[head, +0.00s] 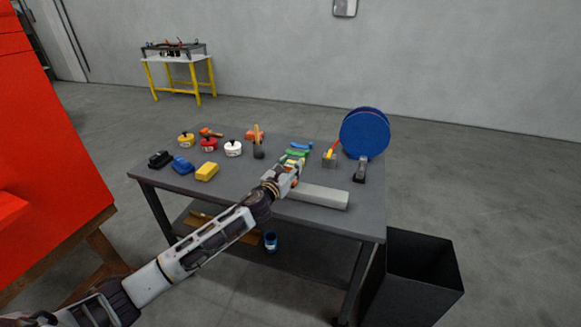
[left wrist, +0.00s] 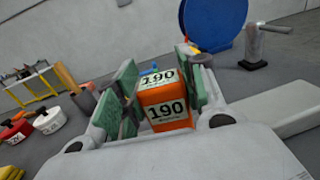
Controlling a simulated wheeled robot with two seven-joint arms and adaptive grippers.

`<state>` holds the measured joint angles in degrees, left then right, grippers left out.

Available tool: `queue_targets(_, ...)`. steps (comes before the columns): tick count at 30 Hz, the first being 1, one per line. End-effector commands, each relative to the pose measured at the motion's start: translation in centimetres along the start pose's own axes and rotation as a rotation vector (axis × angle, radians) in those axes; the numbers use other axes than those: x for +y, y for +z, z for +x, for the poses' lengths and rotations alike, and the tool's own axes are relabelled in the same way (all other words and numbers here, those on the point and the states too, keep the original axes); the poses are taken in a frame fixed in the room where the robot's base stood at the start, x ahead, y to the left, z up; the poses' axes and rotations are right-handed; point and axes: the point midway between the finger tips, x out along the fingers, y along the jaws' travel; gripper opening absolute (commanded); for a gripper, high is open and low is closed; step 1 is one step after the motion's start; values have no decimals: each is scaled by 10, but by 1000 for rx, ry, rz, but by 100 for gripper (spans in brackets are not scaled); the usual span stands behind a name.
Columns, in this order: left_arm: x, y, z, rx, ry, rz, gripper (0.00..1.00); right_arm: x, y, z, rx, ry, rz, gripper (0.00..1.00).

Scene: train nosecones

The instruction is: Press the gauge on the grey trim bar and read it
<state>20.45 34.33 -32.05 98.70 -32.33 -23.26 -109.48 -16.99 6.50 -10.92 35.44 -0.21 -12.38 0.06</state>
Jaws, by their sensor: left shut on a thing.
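The grey trim bar (head: 318,197) lies along the front right of the table. Its left end is hidden by my left gripper (head: 291,165). In the left wrist view the bar (left wrist: 282,106) runs off to the right behind the gripper. The gauge (left wrist: 167,107) is an orange block with white labels reading 190 and smaller print too blurred to read. It sits between the green finger pads of my left gripper (left wrist: 164,95), which is shut on it. I cannot tell whether the gauge touches the bar. My right gripper is not in view.
The grey table (head: 240,187) holds several tins, sanding blocks, a brush (head: 258,148) and a blue disc (head: 364,134) at the back right. A black bin (head: 420,270) stands at the right. A red panel (head: 55,150) rises at the left.

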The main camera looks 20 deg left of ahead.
Motion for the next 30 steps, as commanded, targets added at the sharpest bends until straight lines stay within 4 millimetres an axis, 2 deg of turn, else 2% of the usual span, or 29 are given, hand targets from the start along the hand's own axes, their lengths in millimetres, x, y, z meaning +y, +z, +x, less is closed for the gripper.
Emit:
queue_targets(6,0,-6,-1,8,0,-1,12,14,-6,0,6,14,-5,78)
queue_targets(12,-1,-6,-1,10,-1,-1,12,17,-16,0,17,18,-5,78)
queue_targets(20,-1,-8,-1,11,-1,-1,12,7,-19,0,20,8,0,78)
queue_targets(30,-1,-9,-1,13,-1,-1,12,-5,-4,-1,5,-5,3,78)
